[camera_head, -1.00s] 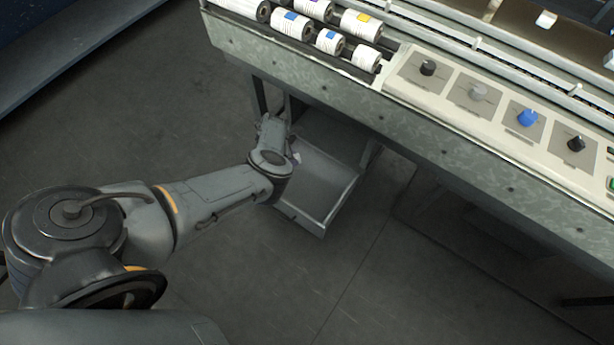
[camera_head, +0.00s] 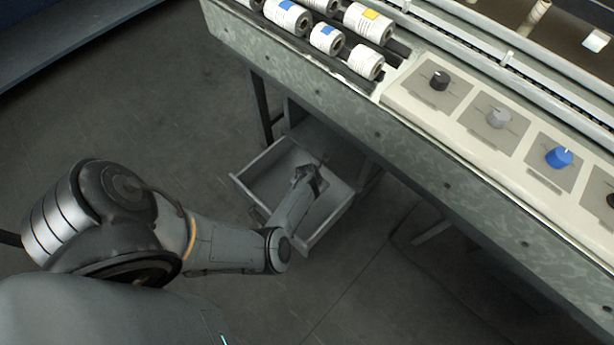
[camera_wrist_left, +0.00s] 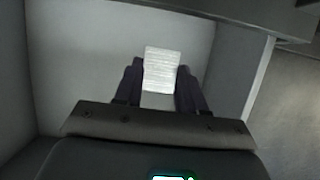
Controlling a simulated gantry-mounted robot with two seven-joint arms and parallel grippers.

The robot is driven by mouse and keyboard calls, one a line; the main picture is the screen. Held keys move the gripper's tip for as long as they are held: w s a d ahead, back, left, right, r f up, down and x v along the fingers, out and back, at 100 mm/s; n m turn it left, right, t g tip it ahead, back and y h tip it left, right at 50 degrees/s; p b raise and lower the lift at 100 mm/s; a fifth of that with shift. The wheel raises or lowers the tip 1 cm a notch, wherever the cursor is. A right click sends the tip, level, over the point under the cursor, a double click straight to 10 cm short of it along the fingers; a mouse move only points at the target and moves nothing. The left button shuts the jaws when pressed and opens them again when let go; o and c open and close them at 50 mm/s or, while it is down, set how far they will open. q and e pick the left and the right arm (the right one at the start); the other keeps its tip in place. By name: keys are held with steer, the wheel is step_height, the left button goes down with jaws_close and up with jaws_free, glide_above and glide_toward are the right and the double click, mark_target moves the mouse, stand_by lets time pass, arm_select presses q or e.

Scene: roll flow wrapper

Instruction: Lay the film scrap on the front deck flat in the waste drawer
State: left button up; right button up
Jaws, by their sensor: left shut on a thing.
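The film scrap (camera_wrist_left: 162,65) is a small pale rectangle with faint printed lines. In the left wrist view it sits between the two dark fingers of my left gripper (camera_wrist_left: 160,82), which is shut on it. In the head view my left gripper (camera_head: 311,176) reaches down into the open waste drawer (camera_head: 262,170), near its middle; I cannot make out the scrap there. The drawer's pale floor and walls fill most of the left wrist view (camera_wrist_left: 75,50). I cannot tell whether the scrap touches the floor. My right gripper is in neither view.
The machine's front beam (camera_head: 330,95) overhangs the drawer's back. Above it are several printed rolls (camera_head: 366,62) and a control panel with knobs, one of them blue (camera_head: 558,157). Bare grey floor (camera_head: 350,290) lies in front of the drawer.

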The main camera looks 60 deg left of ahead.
arm_select(q)
steer(key=s+a+f+b, duration=0.4)
steer(key=a, duration=0.1)
steer(key=s+a+f+b, duration=0.2)
steer(key=f, duration=0.1)
steer(key=shift+s+a, duration=0.35)
steer(key=shift+a, duration=0.05)
steer(key=shift+s+a+f+b, duration=0.2)
steer(key=shift+s+a+b, duration=0.15)
steer(key=shift+a+b, duration=0.2)
step_height(320, 180, down, 4)
steer(key=b, duration=0.5)
steer(key=o, duration=1.1)
steer(key=shift+c, duration=0.2)
